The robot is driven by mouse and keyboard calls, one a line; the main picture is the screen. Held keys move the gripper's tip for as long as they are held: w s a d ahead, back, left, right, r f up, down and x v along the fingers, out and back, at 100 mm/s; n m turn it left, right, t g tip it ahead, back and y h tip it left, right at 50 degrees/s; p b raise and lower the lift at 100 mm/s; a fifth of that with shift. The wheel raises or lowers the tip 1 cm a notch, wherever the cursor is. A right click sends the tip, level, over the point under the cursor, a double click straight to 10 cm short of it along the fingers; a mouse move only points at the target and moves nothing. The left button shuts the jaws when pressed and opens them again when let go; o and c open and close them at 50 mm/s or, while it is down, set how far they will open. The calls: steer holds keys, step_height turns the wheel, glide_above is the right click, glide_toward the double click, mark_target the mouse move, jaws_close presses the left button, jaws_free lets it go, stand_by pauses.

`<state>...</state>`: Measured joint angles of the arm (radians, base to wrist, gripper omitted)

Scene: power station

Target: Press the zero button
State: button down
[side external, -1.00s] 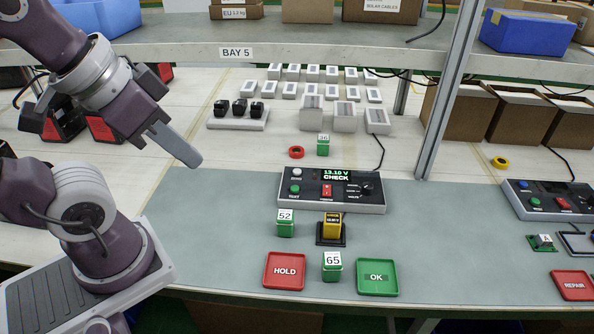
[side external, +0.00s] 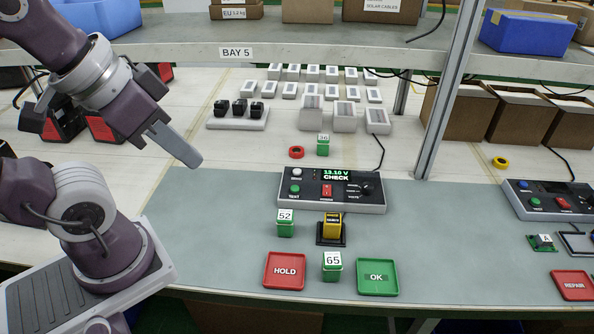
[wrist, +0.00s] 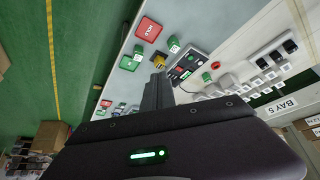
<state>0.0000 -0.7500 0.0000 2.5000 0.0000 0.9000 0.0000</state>
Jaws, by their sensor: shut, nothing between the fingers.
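The control box (side external: 290,205) stands on the grey mat, its display reading "13.10 V CHECK". A white button (side external: 297,173) is at its upper left; its small label is hard to read, perhaps ZERO. A green TEST button (side external: 295,188) is below it, a red switch (side external: 326,190) in the middle and a black dial (side external: 367,188) at the right. My gripper (side external: 194,160) is shut and empty, in the air left of the box and apart from it. In the wrist view my fingers (wrist: 158,82) point toward the box and partly hide it.
A yellow block (side external: 332,224) sits in a black holder before the box. Green blocks marked 52 (side external: 285,229) and 65 (side external: 332,272) stand nearby. The red HOLD tray (side external: 284,287) and green OK tray (side external: 377,291) lie in front. A metal post (side external: 447,100) rises behind, right of the box.

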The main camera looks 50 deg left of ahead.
steer(key=shift+w, duration=0.1)
stand_by(0.5)
steer(key=n+t, duration=0.4)
steer(key=n, duration=0.4)
glide_above(294, 172)
step_height(294, 172, down, 22)
steer(key=shift+r, duration=0.15)
steer(key=shift+f, duration=4.4)
steer(key=shift+f, duration=0.1)
